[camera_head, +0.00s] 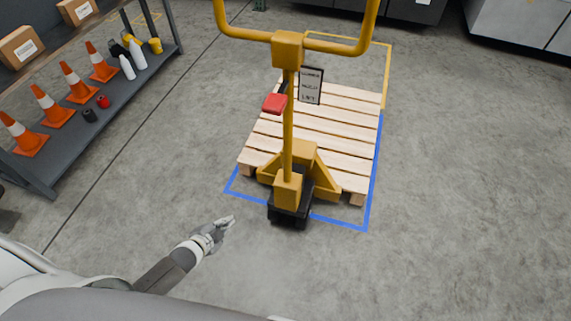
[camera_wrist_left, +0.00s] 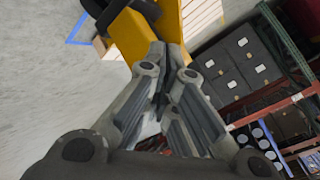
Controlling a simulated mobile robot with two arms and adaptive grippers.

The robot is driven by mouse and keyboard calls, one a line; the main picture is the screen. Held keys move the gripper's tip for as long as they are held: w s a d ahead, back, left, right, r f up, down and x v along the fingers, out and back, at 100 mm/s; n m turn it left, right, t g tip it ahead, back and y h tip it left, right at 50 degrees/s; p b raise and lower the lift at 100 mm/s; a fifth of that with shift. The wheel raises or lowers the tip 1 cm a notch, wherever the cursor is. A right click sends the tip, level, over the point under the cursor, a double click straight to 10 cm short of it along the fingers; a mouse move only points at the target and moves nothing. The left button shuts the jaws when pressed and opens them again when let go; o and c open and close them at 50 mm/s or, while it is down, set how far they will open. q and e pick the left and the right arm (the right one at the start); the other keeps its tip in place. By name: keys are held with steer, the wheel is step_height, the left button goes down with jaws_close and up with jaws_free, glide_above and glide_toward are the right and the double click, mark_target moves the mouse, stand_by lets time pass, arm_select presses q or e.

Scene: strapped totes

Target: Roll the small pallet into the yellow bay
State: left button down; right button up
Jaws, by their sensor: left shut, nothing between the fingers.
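The small pallet (camera_head: 345,135) is a light wooden slatted pallet, lying inside the blue floor outline (camera_head: 374,175). A yellow pallet jack (camera_head: 290,191) stands at its near edge, with an upright post and a wide yellow handle (camera_head: 288,42). A yellow floor outline (camera_head: 387,75) lies just beyond the pallet, partly hidden by the pallet and handle. My left gripper (camera_head: 229,222) is shut and empty, low over the floor to the left of the jack's base. In the left wrist view its fingers (camera_wrist_left: 160,70) point towards the yellow jack (camera_wrist_left: 145,35). My right gripper is not in view.
A dark shelf (camera_head: 140,85) at left holds orange cones (camera_head: 52,108), bottles and cardboard boxes (camera_head: 20,46). A small sign (camera_head: 311,86) and a red box (camera_head: 274,103) appear by the post. Grey cabinets (camera_head: 517,24) stand at the back right. The floor at right is clear.

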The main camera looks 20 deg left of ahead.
arm_select(q)
steer(key=w+d+r+m+t+h+b, duration=0.2)
steer(key=w+d+r+m+h+b, duration=0.3)
steer(key=r, duration=0.4)
steer(key=w+d+r+m+t+h+b, duration=0.25)
steer(key=d+r+m+b, duration=0.25)
steer(key=r+m+b, duration=0.25)
steer(key=shift+h, duration=0.35)
steer(key=shift+w+a+r+x, duration=0.15)
steer(key=shift+w+a+x, duration=0.25)
steer(key=shift+x, duration=1.85)
steer(key=shift+w+a+r+x, duration=0.15)
steer(key=shift+a+x, duration=0.35)
steer(key=shift+x, duration=1.8)
steer(key=shift+w+a+r+x, duration=0.1)
steer(key=shift+w+a+x, duration=0.3)
steer(key=shift+x, duration=1.85)
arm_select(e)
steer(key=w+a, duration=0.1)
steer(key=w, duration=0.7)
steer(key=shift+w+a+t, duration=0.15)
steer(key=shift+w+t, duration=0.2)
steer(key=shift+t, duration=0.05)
arm_select(q)
steer(key=shift+s, duration=0.15)
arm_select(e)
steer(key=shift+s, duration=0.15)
